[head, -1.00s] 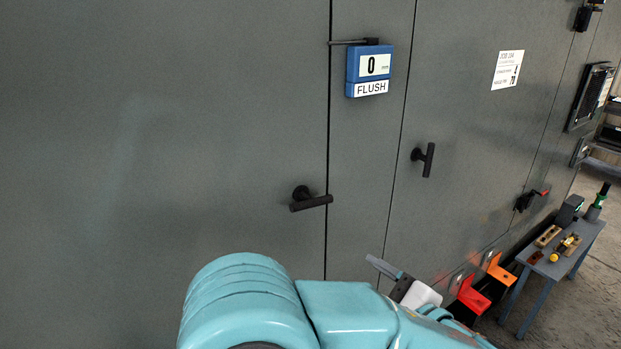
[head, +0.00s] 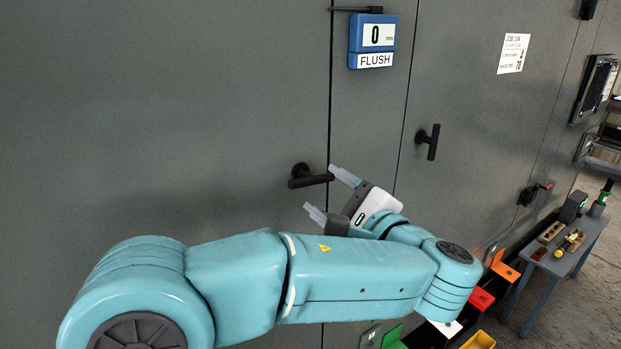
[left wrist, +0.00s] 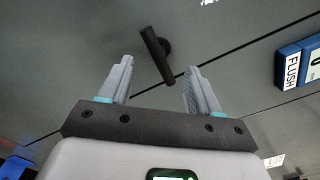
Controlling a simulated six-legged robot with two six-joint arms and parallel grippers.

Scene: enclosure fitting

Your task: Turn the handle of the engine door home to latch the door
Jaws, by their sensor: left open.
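The engine door (head: 160,130) is a large grey panel filling the left of the head view. Its black handle (head: 310,178) lies nearly horizontal, its free end reaching over the seam at the door's right edge. My left gripper (head: 330,193) is open and empty, just below and right of the handle, fingers pointing at the door. In the left wrist view the handle (left wrist: 156,54) appears as a slanted bar beyond and between the two open fingertips (left wrist: 158,78); no contact is visible. My right gripper is in neither view.
A blue gauge (head: 373,38) reading 0 and FLUSH sits across the seam above the handle. A second black handle (head: 428,142), upright, is on the panel to the right. A small bench (head: 570,255) with tools and coloured bins (head: 480,300) stand at lower right.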

